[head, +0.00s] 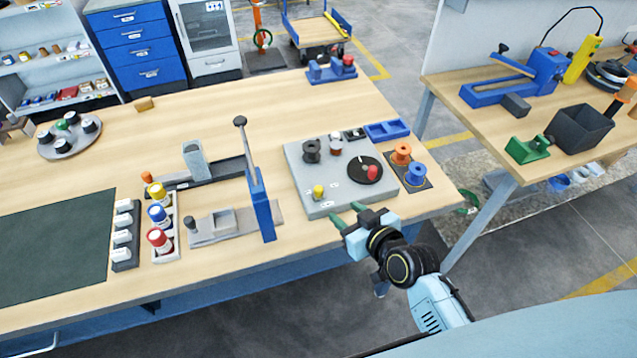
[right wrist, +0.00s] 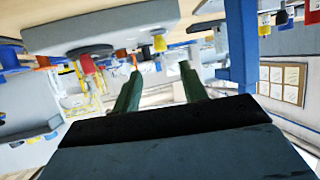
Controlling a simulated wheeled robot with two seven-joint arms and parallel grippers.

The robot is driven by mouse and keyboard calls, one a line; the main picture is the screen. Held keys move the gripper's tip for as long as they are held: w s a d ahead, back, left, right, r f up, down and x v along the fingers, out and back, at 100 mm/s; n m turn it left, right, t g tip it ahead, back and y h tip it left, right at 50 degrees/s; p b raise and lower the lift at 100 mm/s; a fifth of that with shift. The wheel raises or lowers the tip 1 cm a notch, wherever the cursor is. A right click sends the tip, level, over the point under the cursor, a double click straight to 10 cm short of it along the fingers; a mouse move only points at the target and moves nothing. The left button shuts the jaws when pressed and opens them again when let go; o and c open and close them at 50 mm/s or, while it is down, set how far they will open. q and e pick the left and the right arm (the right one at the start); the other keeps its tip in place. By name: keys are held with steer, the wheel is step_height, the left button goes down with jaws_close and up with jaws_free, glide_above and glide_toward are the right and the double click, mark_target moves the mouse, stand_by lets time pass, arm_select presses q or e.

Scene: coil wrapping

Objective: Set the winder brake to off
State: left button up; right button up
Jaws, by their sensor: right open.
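The winder is a grey base plate (head: 300,180) near the table's front right edge, with a black disc (head: 352,172). A yellow knob (head: 318,191) stands at its front left, and a red knob (head: 373,172) sits on the disc's right side. I cannot tell which part is the brake or its setting. My right gripper (head: 345,214) is open and empty just in front of the plate's front edge, apart from both knobs. The right wrist view shows, upside down, the plate (right wrist: 110,27), yellow knob (right wrist: 160,43) and red knob (right wrist: 87,64) beyond the open green fingers. My left gripper is not in view.
A blue upright post (head: 261,205) with a lever stands left of the winder. Orange (head: 402,151) and blue (head: 415,173) spools stand on a dark mat at right. A blue tray (head: 387,130) lies behind. Bare tabletop lies in front of the winder.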

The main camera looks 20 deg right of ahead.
mark_target(319, 189)
steer(key=x, duration=0.8)
steer(key=r+b+x, duration=0.1)
steer(key=x, duration=0.4)
steer(key=shift+w+f, duration=0.1)
steer(key=shift+w, duration=0.15)
steer(key=shift+a, duration=0.1)
jaws_close()
